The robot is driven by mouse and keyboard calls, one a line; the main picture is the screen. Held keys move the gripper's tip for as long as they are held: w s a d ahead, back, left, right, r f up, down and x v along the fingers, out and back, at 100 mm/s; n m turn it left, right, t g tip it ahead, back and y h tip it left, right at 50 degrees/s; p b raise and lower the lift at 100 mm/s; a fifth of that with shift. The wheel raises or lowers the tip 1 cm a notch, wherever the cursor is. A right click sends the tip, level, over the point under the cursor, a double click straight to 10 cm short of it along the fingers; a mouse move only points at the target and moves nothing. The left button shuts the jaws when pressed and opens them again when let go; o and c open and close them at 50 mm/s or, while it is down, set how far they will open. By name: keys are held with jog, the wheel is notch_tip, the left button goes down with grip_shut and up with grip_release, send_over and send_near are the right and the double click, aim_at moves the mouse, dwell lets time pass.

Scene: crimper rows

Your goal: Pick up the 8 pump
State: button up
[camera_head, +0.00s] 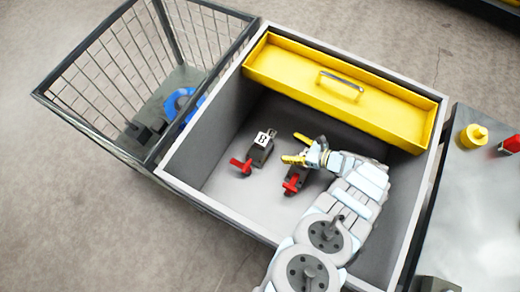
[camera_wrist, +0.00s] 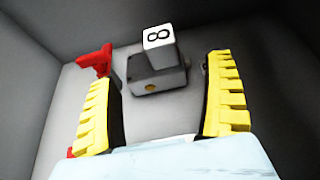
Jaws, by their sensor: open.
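The 8 pump (camera_head: 261,150) is a dark grey block with a white label and a red handle, standing on the floor of the grey drawer. In the wrist view the pump (camera_wrist: 158,72) shows its label "8" upright in the gap between the fingers, with its red handle to the left. My gripper (camera_head: 296,148) is open and empty, with yellow fingers pointing at the pump from its right. The fingertips look short of it, and I see no contact. A second pump (camera_head: 296,180) with a red handle is partly hidden under my gripper.
A yellow tray (camera_head: 345,85) with a metal handle spans the drawer's back. A wire basket (camera_head: 110,70) holding a blue item (camera_head: 178,103) stands at left. A table at right carries a yellow part (camera_head: 473,135) and a red part (camera_head: 511,144). Drawer walls surround the pumps.

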aim_at(265, 140)
jog(key=b+x, duration=0.1)
jog(key=x, duration=0.6)
jog(key=shift+f, duration=0.1)
jog(key=b+x, duration=0.2)
jog(key=x, duration=0.2)
jog(key=shift+w+a, duration=0.1)
jog(key=shift+a, duration=0.25)
jog(key=shift+d, duration=0.1)
jog(key=shift+c, duration=0.2)
jog(key=c, duration=1.3)
